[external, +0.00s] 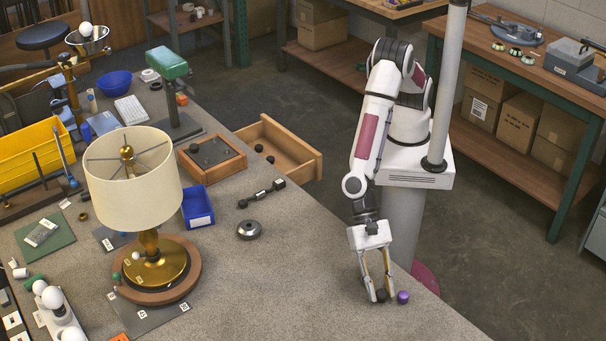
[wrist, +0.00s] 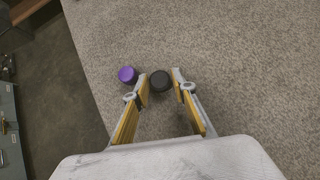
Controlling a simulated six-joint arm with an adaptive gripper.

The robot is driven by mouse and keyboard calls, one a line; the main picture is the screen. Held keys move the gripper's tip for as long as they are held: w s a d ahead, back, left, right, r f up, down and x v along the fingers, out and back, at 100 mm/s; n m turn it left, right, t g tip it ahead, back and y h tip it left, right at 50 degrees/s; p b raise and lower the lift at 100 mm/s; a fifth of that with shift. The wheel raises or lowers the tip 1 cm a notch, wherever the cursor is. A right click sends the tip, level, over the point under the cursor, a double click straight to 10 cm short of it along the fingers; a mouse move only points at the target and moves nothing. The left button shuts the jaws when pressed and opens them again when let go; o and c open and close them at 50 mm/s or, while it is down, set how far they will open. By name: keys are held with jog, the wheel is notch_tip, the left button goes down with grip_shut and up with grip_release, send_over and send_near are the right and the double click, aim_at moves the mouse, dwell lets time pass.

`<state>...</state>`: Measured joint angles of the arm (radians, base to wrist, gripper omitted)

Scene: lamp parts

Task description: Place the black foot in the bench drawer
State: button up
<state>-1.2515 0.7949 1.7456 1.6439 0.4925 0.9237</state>
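A black foot (external: 381,296) lies on the bench top near its front right edge. In the wrist view the black foot (wrist: 160,81) sits between the tips of my gripper (wrist: 161,84), with a gap visible on at least the right side. My gripper (external: 381,292) points down at the bench and is open. A purple foot (external: 403,297) is close beside the black one, outside the fingers; it also shows in the wrist view (wrist: 127,75). The bench drawer (external: 303,161) is pulled open at the bench's far edge, with small dark pieces inside.
A wooden tray (external: 229,168) with dark pieces stands by the drawer. A blue bin (external: 198,207), a dark rod (external: 262,193), a grey metal disc (external: 249,230) and a lamp (external: 135,190) are further left. The bench between the disc and my gripper is clear.

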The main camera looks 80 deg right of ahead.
jog(key=c, duration=0.5)
jog(key=shift+c, duration=0.2)
jog(key=shift+r, duration=0.15)
notch_tip(320, 180, up, 10)
dwell(0.4)
dwell(0.5)
